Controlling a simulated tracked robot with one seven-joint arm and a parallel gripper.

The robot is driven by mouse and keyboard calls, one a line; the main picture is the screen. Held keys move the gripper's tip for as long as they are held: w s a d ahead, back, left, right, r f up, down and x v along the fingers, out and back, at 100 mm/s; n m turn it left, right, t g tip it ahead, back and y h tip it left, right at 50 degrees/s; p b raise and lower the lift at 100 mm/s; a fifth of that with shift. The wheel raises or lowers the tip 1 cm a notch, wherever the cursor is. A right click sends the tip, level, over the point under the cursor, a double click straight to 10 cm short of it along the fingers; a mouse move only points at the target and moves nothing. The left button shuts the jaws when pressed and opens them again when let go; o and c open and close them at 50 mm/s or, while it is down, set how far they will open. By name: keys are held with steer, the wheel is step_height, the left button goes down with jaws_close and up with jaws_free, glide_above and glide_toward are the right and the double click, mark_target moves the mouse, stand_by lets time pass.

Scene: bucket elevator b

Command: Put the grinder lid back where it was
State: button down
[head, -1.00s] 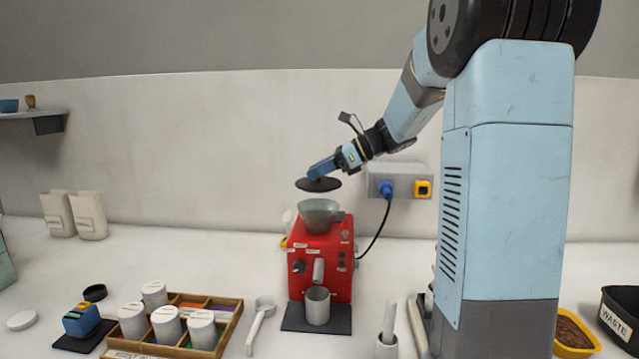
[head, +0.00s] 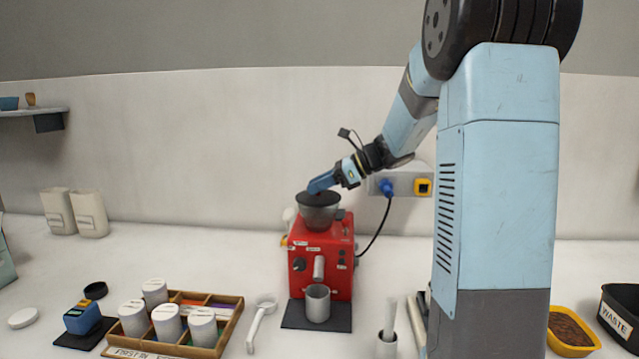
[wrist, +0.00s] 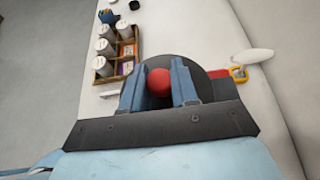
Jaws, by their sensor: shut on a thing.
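The grinder lid (wrist: 212,83) is a dark disc with a round red knob (wrist: 159,82). In the wrist view the knob sits between the two blue fingers of my gripper (wrist: 159,88), which is shut on it. In the head view my gripper (head: 318,187) is above the red grinder (head: 321,262). The lid is at the rim of the grinder's translucent hopper (head: 319,211), roughly level. I cannot tell whether it is fully seated.
A cup (head: 317,304) stands on the dark mat (head: 345,317) before the grinder. A wooden tray (head: 232,322) with white canisters is at left. A portafilter-like tool (head: 262,320) lies between them. A socket box (head: 407,181) is on the wall behind.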

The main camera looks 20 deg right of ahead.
steer(key=c, duration=0.9)
jaws_free()
steer(key=shift+o, duration=0.2)
steer(key=shift+r, duration=0.1)
steer(key=shift+r, duration=0.3)
steer(key=v, duration=1.2)
steer(key=s+a+f+n+g+h, duration=0.1)
steer(key=s+a+n+h, duration=0.2)
steer(key=s+a+n, duration=0.3)
steer(key=s+a+f+n+g+h, duration=0.1)
steer(key=s+a+f+n+h, duration=0.15)
steer(key=s, duration=0.55)
steer(key=s+f+n+t+h, duration=0.1)
steer(key=s+f+n+h, duration=0.1)
steer(key=s+n, duration=0.5)
steer(key=s+a+f+n+t+h, duration=0.1)
steer(key=s+f+n+h, duration=0.1)
steer(key=s+n+h, duration=0.2)
steer(key=shift+s+f+n+t, duration=0.2)
steer(key=shift+s+n+t, duration=0.2)
steer(key=shift+s+n, duration=1.1)
